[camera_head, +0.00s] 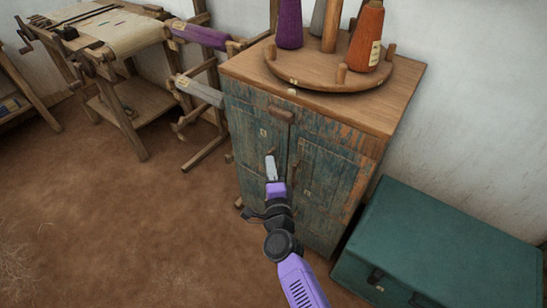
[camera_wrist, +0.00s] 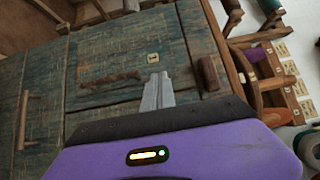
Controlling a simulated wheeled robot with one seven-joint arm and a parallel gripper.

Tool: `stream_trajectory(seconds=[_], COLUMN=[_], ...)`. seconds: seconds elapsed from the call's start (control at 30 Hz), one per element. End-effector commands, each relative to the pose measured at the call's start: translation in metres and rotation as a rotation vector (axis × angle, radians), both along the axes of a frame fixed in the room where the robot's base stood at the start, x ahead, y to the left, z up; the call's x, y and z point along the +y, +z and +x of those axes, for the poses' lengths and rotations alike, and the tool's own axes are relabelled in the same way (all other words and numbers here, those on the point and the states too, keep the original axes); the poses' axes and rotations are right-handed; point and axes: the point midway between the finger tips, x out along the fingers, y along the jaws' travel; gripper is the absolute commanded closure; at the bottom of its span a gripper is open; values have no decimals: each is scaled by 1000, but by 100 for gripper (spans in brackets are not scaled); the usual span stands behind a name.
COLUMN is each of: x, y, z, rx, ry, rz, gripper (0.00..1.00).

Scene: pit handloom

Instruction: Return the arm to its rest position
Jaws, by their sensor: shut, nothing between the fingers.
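My gripper (camera_head: 270,160) is at the end of my purple and black arm, held out in front of the worn blue-green wooden cabinet (camera_head: 322,190). The fingers are together and hold nothing. In the wrist view the shut fingers (camera_wrist: 157,80) point toward the cabinet front (camera_wrist: 105,55). A wooden handle (camera_wrist: 208,73) is just right of the fingertips there, with a small numbered tag (camera_wrist: 153,57) above them. I cannot tell whether the fingers touch the cabinet. The cabinet doors look shut in the head view.
A round wooden stand (camera_head: 318,78) with purple and orange yarn cones sits on the cabinet. A green chest (camera_head: 440,245) stands at the right. A loom-like wooden frame (camera_head: 130,85) and a rack with a purple roll (camera_head: 200,36) stand at the left.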

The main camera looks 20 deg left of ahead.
Motion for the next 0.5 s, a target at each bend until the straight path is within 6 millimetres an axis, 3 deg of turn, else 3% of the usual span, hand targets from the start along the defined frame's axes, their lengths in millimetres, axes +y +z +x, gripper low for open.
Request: stream_trajectory(seconds=[0.3,0.5], x=[20,26], y=[2,1], z=[-51,-69], rx=[2,0], ry=[5,3], rz=[-1,-2], gripper=[100,100])
